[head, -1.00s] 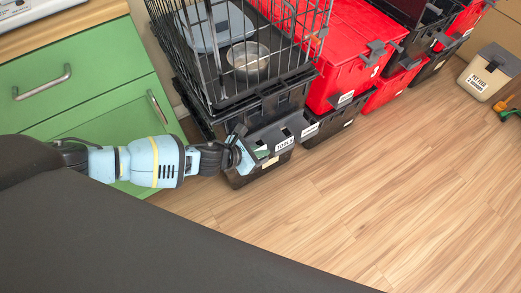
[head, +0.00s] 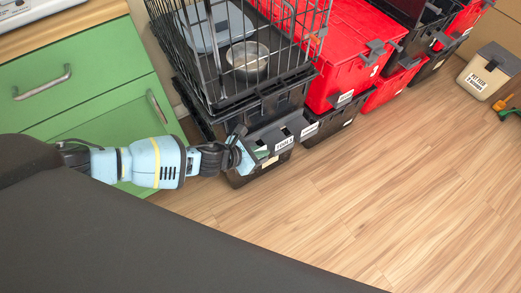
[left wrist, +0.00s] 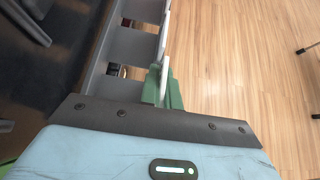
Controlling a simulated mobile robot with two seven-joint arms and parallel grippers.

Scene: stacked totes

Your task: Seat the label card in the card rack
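My left gripper (head: 258,154) is at the front of the lower black tote under the wire cage. In the left wrist view its green fingers (left wrist: 163,92) are closed around a thin white label card (left wrist: 166,66), seen edge-on. In the head view the card shows as a small pale patch (head: 270,161) by the fingertips. The grey slotted front (left wrist: 100,55), seemingly the card rack, is right beside the card. A gap between card and rack cannot be made out. A white "TOOLS" label (head: 284,144) is on this front, just right of the gripper. My right gripper is out of view.
The wire cage (head: 245,45) with a metal bowl (head: 247,60) stands above the tote. Red totes (head: 335,50) and black totes stand to the right. Green drawers (head: 80,80) are at the left. The wooden floor (head: 380,180) in front is clear.

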